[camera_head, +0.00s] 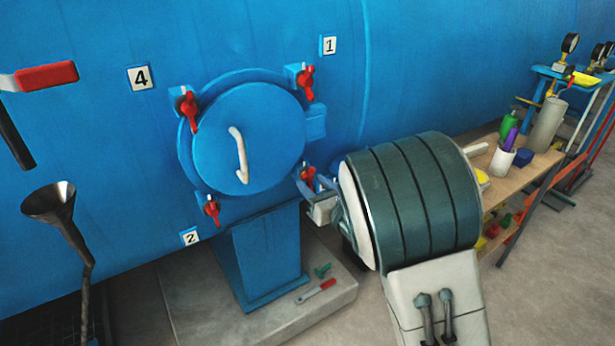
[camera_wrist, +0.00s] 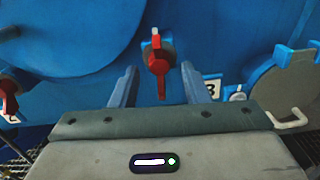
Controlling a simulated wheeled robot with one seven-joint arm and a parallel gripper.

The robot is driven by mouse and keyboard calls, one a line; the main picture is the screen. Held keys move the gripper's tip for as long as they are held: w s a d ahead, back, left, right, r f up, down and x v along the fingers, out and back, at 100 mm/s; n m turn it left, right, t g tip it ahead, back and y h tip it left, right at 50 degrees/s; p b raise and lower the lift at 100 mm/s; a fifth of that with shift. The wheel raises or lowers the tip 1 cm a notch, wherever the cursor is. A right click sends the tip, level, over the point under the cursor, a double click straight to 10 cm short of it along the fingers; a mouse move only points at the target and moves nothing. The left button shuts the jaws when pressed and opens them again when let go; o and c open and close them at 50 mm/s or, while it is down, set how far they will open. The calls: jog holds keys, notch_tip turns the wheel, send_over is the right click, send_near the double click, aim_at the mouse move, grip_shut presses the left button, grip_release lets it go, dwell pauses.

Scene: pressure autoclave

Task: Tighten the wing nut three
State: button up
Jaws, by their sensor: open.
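The red wing nut three (camera_wrist: 160,62) shows in the wrist view beside the label 3 (camera_wrist: 211,87), which is partly hidden by a finger. It hangs roughly upright between the fingertips of my open gripper (camera_wrist: 158,72), with a gap visible on both sides. In the head view the same wing nut (camera_head: 307,175) is at the lower right of the round blue door (camera_head: 262,140). My gripper (camera_head: 316,190) reaches it there from the right, partly hidden by my arm. The door is shut and has a white handle (camera_head: 239,155).
Other red wing nuts sit at label 4 (camera_head: 189,108), label 1 (camera_head: 305,82) and label 2 (camera_head: 211,209). A blue pedestal (camera_head: 262,255) stands below the door. A wooden bench (camera_head: 540,165) with bottles is at right. A dark funnel (camera_head: 50,203) is at left.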

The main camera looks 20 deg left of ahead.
aim_at(309, 180)
jog(key=shift+x, duration=1.65)
grip_shut()
